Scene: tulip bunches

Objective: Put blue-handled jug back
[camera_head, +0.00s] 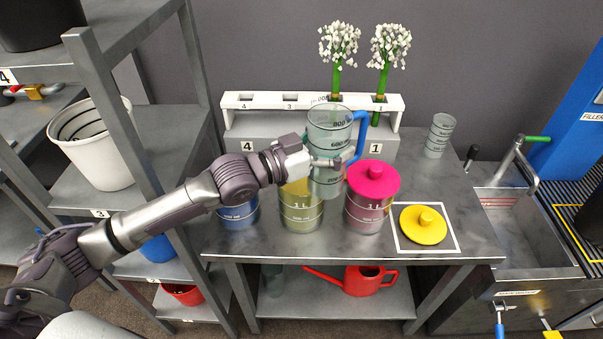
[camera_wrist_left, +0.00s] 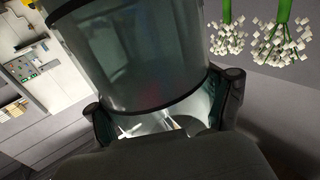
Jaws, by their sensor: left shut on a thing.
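The blue-handled jug (camera_head: 331,131) is a tall clear measuring jug with dark markings and a blue handle on its right side. My left gripper (camera_head: 330,162) is shut on it, and the jug is upright, in front of the white rack and above the table (camera_head: 412,178). In the left wrist view the clear wall of the jug (camera_wrist_left: 130,55) fills the middle, between the two fingers of my left gripper (camera_wrist_left: 165,110). My right gripper is not in view.
A blue jar (camera_head: 239,213), a yellow jar (camera_head: 301,208) and a pink-lidded jar (camera_head: 369,197) stand near the jug. A yellow lid (camera_head: 423,226) lies in a white square. A small clear beaker (camera_head: 439,135) stands at the back right. White flowers (camera_head: 339,46) stand in the numbered rack (camera_head: 267,101).

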